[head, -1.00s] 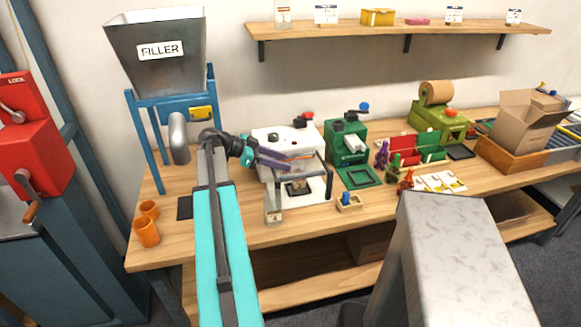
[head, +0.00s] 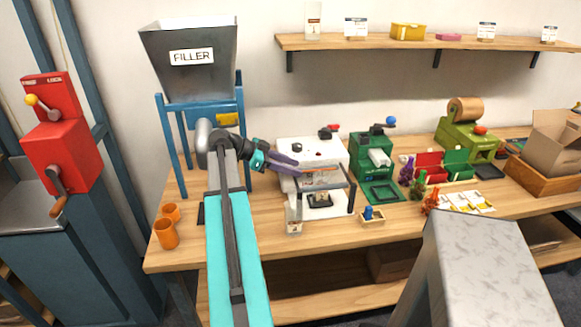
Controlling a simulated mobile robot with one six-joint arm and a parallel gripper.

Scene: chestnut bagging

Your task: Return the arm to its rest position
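My arm (head: 232,235), turquoise and grey, reaches up from the bottom of the head view over the left half of the workbench. Its wrist bends to the right near the filler's outlet. My gripper (head: 288,163), with purple fingers, points right in front of the white machine (head: 322,151). The fingers are small and seen from the side, so their gap is unclear. I see nothing held between them. Whether they touch the white machine cannot be told.
The filler hopper (head: 190,75) stands behind my wrist on a blue frame. Two orange cups (head: 166,233) stand at the bench's left edge. A green press (head: 374,165) stands right of the white machine. A red lever box (head: 60,150) is at far left. A shelf (head: 430,43) hangs above.

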